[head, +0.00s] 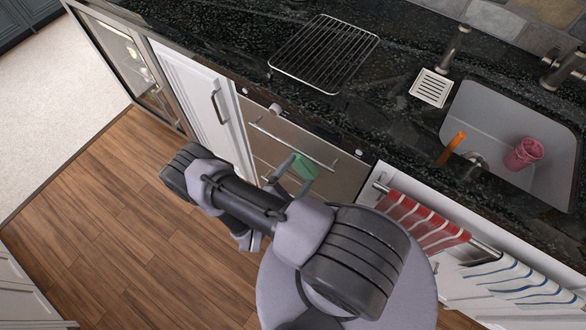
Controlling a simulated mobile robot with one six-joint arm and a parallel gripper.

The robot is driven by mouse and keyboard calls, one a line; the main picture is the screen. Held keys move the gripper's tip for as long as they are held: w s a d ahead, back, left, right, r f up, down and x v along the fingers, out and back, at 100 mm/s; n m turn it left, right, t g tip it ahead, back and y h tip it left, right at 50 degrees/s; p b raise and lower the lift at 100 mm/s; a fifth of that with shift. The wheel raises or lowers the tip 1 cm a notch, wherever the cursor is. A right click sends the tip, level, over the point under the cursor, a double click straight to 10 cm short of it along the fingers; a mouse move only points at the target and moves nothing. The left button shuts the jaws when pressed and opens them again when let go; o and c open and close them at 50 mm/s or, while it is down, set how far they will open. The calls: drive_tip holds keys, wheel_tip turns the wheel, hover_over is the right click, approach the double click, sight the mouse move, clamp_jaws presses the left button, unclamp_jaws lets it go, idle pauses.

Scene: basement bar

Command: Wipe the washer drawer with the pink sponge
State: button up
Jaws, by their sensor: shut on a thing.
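My gripper (294,175) is shut on a small green pad (305,166), held in front of the washer drawer (342,183). Only a green face of the pad shows; I see no pink on it, so I cannot tell whether it is the pink sponge. The washer drawer is a steel front under the black counter, with a long bar handle (282,141) across its upper part. The pad is just below the handle; I cannot tell whether it touches the front. My arm hides the lower part of the drawer.
A wire rack (325,52) and a white slotted dish (431,88) lie on the counter. The sink (500,120) holds a pink cup (524,153) and an orange-handled item (452,147). A red striped towel (425,219) hangs right of the drawer. Wood floor (110,215) is clear at left.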

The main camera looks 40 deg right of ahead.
sight(292, 165)
drive_tip(key=shift+s+d+r+p, duration=0.1)
drive_tip(key=shift+s+d+p, duration=0.25)
drive_tip(key=shift+s, duration=0.9)
drive_tip(key=shift+s+d+f+p, duration=0.1)
drive_tip(key=shift+s+d, duration=0.4)
drive_tip(key=shift+s, duration=0.7)
drive_tip(key=shift+s+d+r+p, duration=0.1)
drive_tip(key=shift+s+d+p, duration=0.25)
drive_tip(key=shift+s, duration=0.9)
drive_tip(key=shift+w+a+f+b, duration=0.1)
drive_tip(key=shift+w+a+b, duration=0.35)
drive_tip(key=shift+w, duration=0.6)
drive_tip(key=shift+w+a+f+b, duration=0.1)
drive_tip(key=shift+w+a+b, duration=0.35)
drive_tip(key=shift+w, duration=0.6)
drive_tip(key=shift+w+a+b, duration=0.4)
drive_tip(key=shift+w+a, duration=0.05)
drive_tip(key=shift+w, duration=0.6)
drive_tip(key=shift+w+a+b, duration=0.25)
drive_tip(key=shift+w+b, duration=0.05)
drive_tip(key=shift+w, duration=0.4)
drive_tip(key=shift+w+a+b, duration=0.2)
drive_tip(key=shift+w+b, duration=0.1)
drive_tip(key=shift+w, duration=0.4)
drive_tip(key=shift+w+a+b, duration=0.25)
drive_tip(key=shift+w+b, duration=0.05)
drive_tip(key=shift+w, duration=0.4)
drive_tip(key=shift+w+r, duration=0.1)
drive_tip(key=shift+w, duration=0.2)
drive_tip(key=v, duration=0.6)
